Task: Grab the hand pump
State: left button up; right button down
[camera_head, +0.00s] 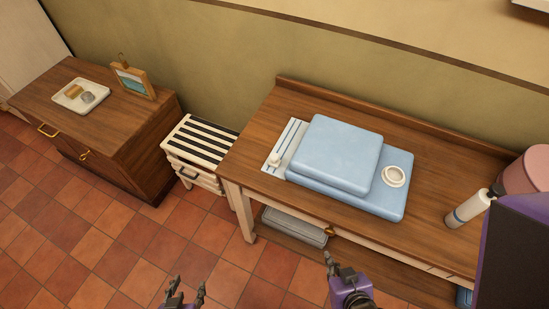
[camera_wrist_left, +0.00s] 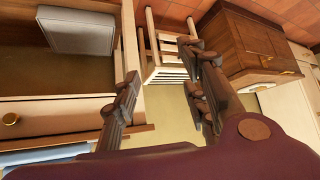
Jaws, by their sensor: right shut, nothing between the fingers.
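A white cylinder with a blue band (camera_head: 467,208), which looks like the hand pump, lies or leans at the right end of the wooden table (camera_head: 430,236). A purple shape in front hides part of the area beside it. My left gripper (camera_head: 187,292) is low at the bottom of the head view, over the floor and far left of the cylinder. The left wrist view shows its fingers (camera_wrist_left: 165,95) spread apart with nothing between them. My right gripper (camera_head: 329,260) is shut and empty in front of the table's front edge, left of the cylinder.
A folded light-blue pad (camera_head: 335,152) with a white ring (camera_head: 395,176) and a white blue-lined strip (camera_head: 283,146) covers the table's left half. A pink object (camera_head: 528,168) stands behind the cylinder. A slatted stool (camera_head: 203,140) and a brown cabinet (camera_head: 115,130) stand left; tiled floor is open in front.

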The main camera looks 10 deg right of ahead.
aim_at(479, 202)
jog(key=z, duration=2.2)
jog(key=k+l, duration=0.05)
jog(key=l, duration=0.05)
